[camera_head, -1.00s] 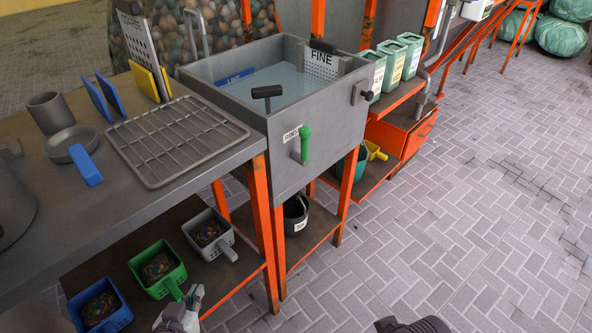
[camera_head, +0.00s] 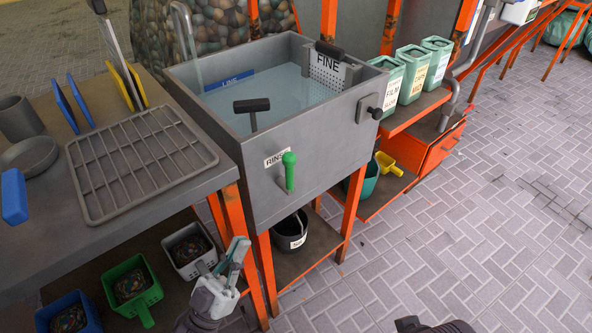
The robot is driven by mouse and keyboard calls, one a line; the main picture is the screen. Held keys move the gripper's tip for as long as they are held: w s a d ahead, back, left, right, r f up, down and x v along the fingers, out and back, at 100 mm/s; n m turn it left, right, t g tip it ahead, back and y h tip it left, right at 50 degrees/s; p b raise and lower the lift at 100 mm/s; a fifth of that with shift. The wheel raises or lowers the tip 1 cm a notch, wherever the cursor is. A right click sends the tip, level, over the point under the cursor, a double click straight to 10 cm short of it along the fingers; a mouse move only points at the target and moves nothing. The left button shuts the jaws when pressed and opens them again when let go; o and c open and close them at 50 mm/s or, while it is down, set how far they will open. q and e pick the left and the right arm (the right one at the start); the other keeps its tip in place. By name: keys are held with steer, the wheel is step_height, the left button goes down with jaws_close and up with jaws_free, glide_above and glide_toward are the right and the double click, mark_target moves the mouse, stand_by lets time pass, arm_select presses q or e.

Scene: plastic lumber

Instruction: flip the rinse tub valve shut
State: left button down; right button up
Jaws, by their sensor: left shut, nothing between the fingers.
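The rinse tub (camera_head: 236,185) is a grey basin of water on orange legs. Its valve has a green handle (camera_head: 289,172) on the front face, standing upright beside a partly covered label (camera_head: 274,159) that reads "RIN...". My left gripper (camera_head: 240,246) is shut and empty, in front of the tub's legs, below and to the left of the green handle and clear of it. A dark part of my right arm shows at the bottom edge; the right gripper is out of view.
A grey bench (camera_head: 60,245) with a wire rack (camera_head: 140,163) stands left of the tub. A black T-shaped handle (camera_head: 252,106) and a side knob (camera_head: 374,113) are on the tub. A black bucket (camera_head: 291,232) sits on the shelf below. Paved floor is open at right.

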mark_target(287, 169)
arm_select(q)
steer(key=shift+s+r, duration=0.1)
steer(key=shift+s, duration=0.05)
steer(key=shift+w+d+f+x, duration=0.2)
steer(key=shift+d+f+x, duration=0.1)
steer(key=shift+x, duration=1.85)
steer(key=shift+w+d+f+x, duration=0.15)
steer(key=shift+w+f+x, duration=0.15)
steer(key=shift+x, duration=1.85)
steer(key=shift+w+d+f+x, duration=0.15)
steer(key=shift+d+f+x, duration=0.15)
steer(key=shift+x, duration=1.8)
